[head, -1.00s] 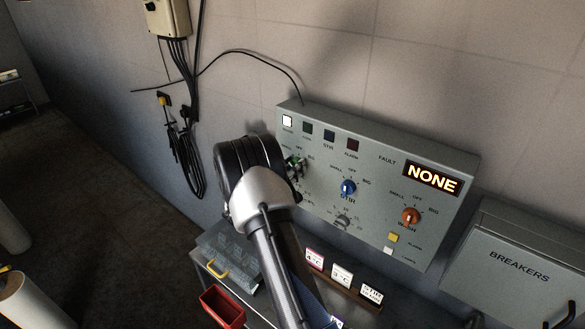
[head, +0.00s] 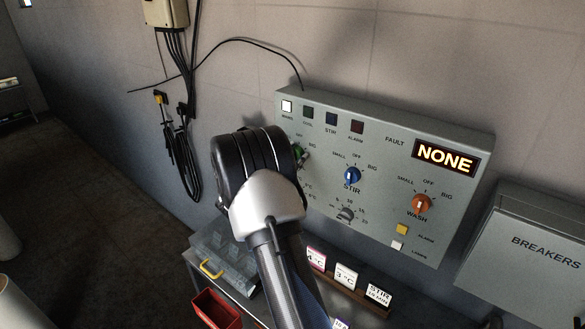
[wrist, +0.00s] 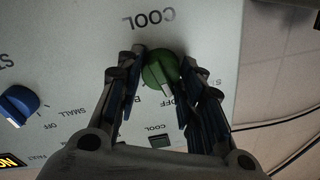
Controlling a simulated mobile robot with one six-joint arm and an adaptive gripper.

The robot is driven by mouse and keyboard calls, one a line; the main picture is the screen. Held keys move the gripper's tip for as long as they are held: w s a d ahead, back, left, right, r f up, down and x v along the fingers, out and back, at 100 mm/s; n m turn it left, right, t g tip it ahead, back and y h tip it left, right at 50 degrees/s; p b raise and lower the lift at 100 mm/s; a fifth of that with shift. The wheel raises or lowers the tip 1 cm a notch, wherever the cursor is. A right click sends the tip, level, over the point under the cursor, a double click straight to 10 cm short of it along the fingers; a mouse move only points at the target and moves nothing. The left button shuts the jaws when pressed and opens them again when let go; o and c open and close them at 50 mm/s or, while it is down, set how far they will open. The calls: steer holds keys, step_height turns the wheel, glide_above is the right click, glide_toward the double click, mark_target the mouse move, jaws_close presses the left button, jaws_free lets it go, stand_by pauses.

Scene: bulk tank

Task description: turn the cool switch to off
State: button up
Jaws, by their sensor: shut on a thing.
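The cool switch is a green knob (wrist: 160,72) on the grey control panel. In the wrist view, which shows the panel upside down, its white mark points down the picture towards the OFF label. My gripper (wrist: 162,62) has its dark fingers on both sides of the knob and is shut on it. In the head view only a green edge of the knob (head: 299,152) shows beside my wrist. My arm hides the rest of the knob and the fingers there.
A blue STIR knob (head: 352,175) and an orange WASH knob (head: 421,204) are to the right on the panel. The fault display (head: 445,158) reads NONE. A grey BREAKERS box (head: 535,255) is at the right. Below are small cards (head: 345,277) and a red bin (head: 215,309).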

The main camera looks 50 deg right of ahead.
steer(key=shift+f+m+b, duration=0.15)
steer(key=shift+m+b, duration=1.05)
steer(key=shift+b, duration=0.2)
steer(key=o, duration=1.1)
steer(key=shift+c, duration=0.2)
steer(key=s+a, duration=0.1)
steer(key=a, duration=1.1)
steer(key=shift+s+f, duration=0.25)
steer(key=shift+s, duration=0.05)
